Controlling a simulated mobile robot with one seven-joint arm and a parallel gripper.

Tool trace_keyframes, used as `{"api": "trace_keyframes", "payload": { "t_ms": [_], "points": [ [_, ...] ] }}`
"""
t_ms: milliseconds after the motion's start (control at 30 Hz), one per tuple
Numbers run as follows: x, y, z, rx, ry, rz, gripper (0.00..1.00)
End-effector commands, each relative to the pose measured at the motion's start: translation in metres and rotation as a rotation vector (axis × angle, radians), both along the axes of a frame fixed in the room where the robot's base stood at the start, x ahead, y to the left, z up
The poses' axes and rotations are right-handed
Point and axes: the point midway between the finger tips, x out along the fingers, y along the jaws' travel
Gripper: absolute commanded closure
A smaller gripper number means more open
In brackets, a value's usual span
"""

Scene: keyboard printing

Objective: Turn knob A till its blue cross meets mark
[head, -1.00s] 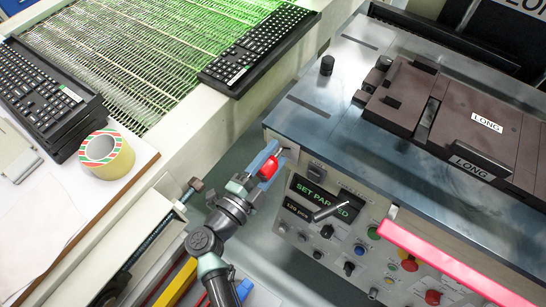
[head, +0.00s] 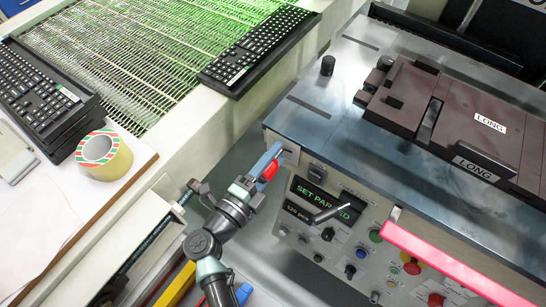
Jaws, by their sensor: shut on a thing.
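My gripper (head: 268,163) is at the near left corner of the machine, beside its front panel. Its blue fingers are shut on a red knob (head: 270,172), which is mostly hidden between them. I cannot make out a letter, a blue cross or a mark on or around the knob at this size. The machine's front panel (head: 285,212) shows to the right of the gripper.
A grey lever (head: 327,215) sticks out in front of the lit display (head: 312,197). Several small knobs and buttons sit lower on the panel. A pink bar (head: 450,265) juts out at right. A tape roll (head: 104,156) and keyboards (head: 258,48) lie at left.

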Motion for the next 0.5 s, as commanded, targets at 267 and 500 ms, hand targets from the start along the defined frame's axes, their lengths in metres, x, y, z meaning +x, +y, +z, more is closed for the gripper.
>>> {"api": "trace_keyframes", "payload": {
  "t_ms": [267,500],
  "points": [
    [-0.0005,0.0004,-0.0008,-0.001,0.002,0.001,0.23],
    [-0.0001,0.0002,-0.0003,-0.001,0.002,0.000,0.18]
  ]
}}
